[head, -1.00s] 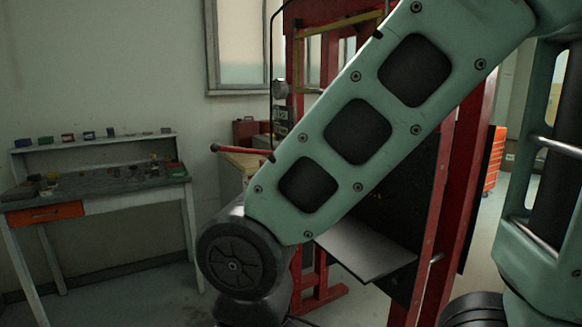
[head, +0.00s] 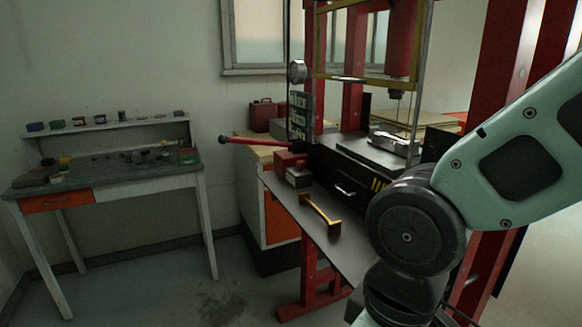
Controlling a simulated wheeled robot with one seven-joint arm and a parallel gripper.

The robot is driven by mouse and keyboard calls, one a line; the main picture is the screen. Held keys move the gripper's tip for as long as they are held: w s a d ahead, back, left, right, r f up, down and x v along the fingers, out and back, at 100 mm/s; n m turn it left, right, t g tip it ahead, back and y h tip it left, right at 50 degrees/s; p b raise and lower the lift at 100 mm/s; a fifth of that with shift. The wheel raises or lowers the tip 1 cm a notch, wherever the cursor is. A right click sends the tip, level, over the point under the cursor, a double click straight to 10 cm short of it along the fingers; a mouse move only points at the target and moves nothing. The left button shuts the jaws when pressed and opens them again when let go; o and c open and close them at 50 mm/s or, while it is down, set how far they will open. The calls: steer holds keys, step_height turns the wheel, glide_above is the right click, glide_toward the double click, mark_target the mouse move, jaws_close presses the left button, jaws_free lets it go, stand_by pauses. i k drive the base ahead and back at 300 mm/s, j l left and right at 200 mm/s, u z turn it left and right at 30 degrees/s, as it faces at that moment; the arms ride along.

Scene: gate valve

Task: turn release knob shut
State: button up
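A red hydraulic press (head: 353,70) stands right of centre in the head view. A red lever (head: 255,141) with a round end sticks out to its left, and a small red block (head: 290,160) sits near the lever's inner end. I cannot clearly make out the release knob; it is too small to tell or hidden. My arm crosses the right side, and its dark joint is in front of part of the press. My gripper is below the picture and does not show.
A grey plate (head: 290,205) juts out from the press, with a yellow bar (head: 322,215) on it. A round gauge (head: 297,71) is on the press's left side. A workbench (head: 110,183) with small items stands left. Floor between bench and press is clear.

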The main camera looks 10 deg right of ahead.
mark_target(301, 165)
steer(key=i+j+u, duration=0.35)
steer(key=i+u, duration=0.4)
steer(key=i, duration=0.15)
steer(key=i+j, duration=0.1)
steer(key=i, duration=0.3)
steer(key=i+j+z, duration=0.1)
steer(key=i, duration=0.3)
